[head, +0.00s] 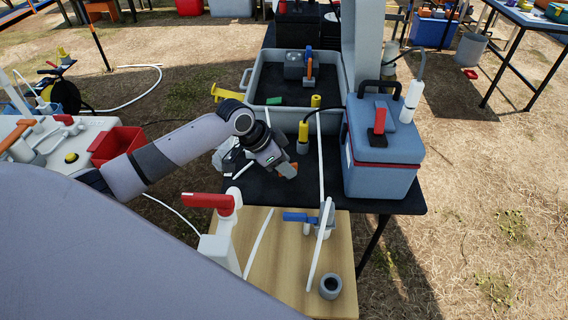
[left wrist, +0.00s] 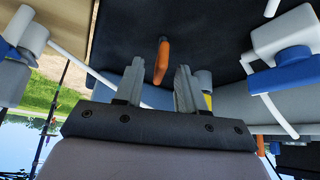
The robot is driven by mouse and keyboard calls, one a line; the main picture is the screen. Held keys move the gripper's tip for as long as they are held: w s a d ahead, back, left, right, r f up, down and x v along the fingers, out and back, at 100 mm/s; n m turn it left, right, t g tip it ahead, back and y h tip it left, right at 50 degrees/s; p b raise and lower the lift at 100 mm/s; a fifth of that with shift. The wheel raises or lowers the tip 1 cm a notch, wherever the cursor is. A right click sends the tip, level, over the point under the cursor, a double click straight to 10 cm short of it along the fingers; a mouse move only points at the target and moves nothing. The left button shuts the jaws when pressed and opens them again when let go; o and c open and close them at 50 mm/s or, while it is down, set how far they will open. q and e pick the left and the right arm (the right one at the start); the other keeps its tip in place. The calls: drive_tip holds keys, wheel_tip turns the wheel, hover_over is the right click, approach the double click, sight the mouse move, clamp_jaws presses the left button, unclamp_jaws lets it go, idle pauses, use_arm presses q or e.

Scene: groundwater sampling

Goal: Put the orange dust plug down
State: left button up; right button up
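My left gripper (head: 288,170) reaches in from the left, low over the black table top (head: 330,192) between the grey tray and the wooden board. In the left wrist view its two fingers (left wrist: 158,88) stand apart with a gap between them. The orange dust plug (left wrist: 162,60) appears as a small elongated orange piece against the black surface, just beyond the fingertips and in line with the gap. No finger visibly grips it. My right gripper is not in view.
A blue cooler (head: 378,170) stands right of my left gripper. The grey tray (head: 262,98) is behind it. A wooden board (head: 275,270) with a blue-handled valve (head: 297,216) and a red-handled valve (head: 208,201) is in front. Yellow-topped fittings (head: 303,132) stand close behind.

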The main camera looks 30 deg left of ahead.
use_arm(q)
drive_tip(key=p+v, duration=0.1)
drive_tip(key=v, duration=1.1)
drive_tip(key=shift+r, duration=0.35)
drive_tip(key=shift+s, duration=0.1)
